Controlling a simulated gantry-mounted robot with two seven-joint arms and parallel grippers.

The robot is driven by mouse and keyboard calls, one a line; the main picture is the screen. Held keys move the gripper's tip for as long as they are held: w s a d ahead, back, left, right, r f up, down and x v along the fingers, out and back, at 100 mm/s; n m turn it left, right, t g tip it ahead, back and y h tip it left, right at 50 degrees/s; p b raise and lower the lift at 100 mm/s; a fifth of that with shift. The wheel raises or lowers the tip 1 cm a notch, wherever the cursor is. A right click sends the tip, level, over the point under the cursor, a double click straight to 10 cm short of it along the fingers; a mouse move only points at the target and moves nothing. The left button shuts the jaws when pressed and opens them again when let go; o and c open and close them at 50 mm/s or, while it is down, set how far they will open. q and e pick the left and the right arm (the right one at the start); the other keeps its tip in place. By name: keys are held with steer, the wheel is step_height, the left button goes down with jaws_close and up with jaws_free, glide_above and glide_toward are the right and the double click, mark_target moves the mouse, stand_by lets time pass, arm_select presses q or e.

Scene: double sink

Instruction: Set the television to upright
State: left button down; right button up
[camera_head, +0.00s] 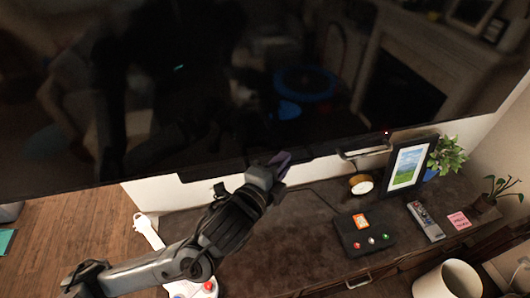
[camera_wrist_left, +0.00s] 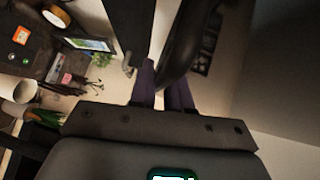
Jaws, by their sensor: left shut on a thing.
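The television (camera_head: 180,90) is a large black, glossy screen filling the upper part of the head view, with a room reflected in it. Its lower edge slants up to the right in the picture, as the cabinet below does, so I cannot tell its true tilt. My left gripper (camera_head: 281,160) is shut at the middle of this lower edge. In the left wrist view its purple fingers (camera_wrist_left: 164,84) close on a dark part that appears to be the television's edge. My right gripper is not in view.
Under the screen is a dark cabinet top (camera_head: 260,240). On it stand a picture frame (camera_head: 409,165), a green plant (camera_head: 447,154), a remote (camera_head: 425,220), a black box with colored buttons (camera_head: 363,236) and a gold roll (camera_head: 361,184).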

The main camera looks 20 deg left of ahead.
arm_select(q)
steer(key=shift+s+d+r, duration=0.15)
steer(key=shift+s+d, duration=0.05)
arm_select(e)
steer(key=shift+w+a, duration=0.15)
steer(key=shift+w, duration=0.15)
arm_select(q)
steer(key=c, duration=1.4)
jaws_free()
steer(key=shift+s+d, duration=0.1)
steer(key=shift+o, duration=1)
steer(key=shift+s, duration=0.1)
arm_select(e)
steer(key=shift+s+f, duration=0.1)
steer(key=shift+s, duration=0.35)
